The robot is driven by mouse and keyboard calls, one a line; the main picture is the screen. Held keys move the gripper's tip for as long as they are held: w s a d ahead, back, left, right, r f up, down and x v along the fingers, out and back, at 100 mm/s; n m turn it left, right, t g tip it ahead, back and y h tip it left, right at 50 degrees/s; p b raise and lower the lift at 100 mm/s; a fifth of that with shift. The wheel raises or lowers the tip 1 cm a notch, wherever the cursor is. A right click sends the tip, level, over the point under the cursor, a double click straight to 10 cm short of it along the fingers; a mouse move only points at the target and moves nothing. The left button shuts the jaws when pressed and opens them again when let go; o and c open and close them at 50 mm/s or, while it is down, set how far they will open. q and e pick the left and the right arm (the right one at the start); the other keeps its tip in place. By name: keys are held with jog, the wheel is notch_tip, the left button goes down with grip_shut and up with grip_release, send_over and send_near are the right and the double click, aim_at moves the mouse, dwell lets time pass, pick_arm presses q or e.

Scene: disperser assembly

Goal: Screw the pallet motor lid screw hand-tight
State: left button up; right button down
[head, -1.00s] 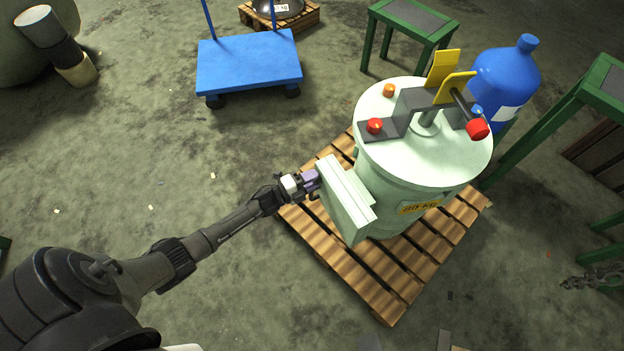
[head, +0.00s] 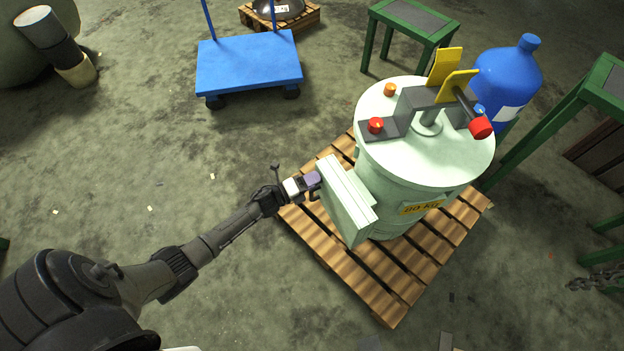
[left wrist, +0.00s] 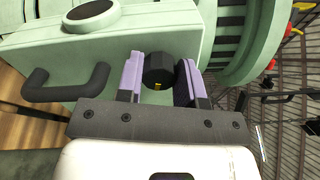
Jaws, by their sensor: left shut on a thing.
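A pale green motor (head: 395,185) stands upright on a wooden pallet (head: 390,300). Its box-shaped lid (head: 348,208) faces left in the head view and also fills the top of the left wrist view (left wrist: 40,62). My left gripper (head: 314,183) is at the lid's left face. In the left wrist view its purple fingers (left wrist: 159,76) are shut on the black lid screw knob (left wrist: 158,70), which has a small yellow mark. The screw's thread is hidden, so its depth cannot be told. My right gripper is not in view.
A black handle (left wrist: 65,85) sticks out from the lid beside the fingers. A blue cart (head: 250,62) stands behind on the left. A blue bottle (head: 507,80) and green stands (head: 410,22) are behind the motor. The floor left of the pallet is clear.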

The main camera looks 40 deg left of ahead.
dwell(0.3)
pick_arm(q)
jog(key=o, duration=0.9)
jog(key=shift+s, duration=0.1)
jog(key=shift+s+a, duration=0.15)
jog(key=shift+s, duration=0.2)
jog(key=p+v, duration=0.4)
jog(key=v, duration=0.9)
jog(key=shift+w, duration=0.1)
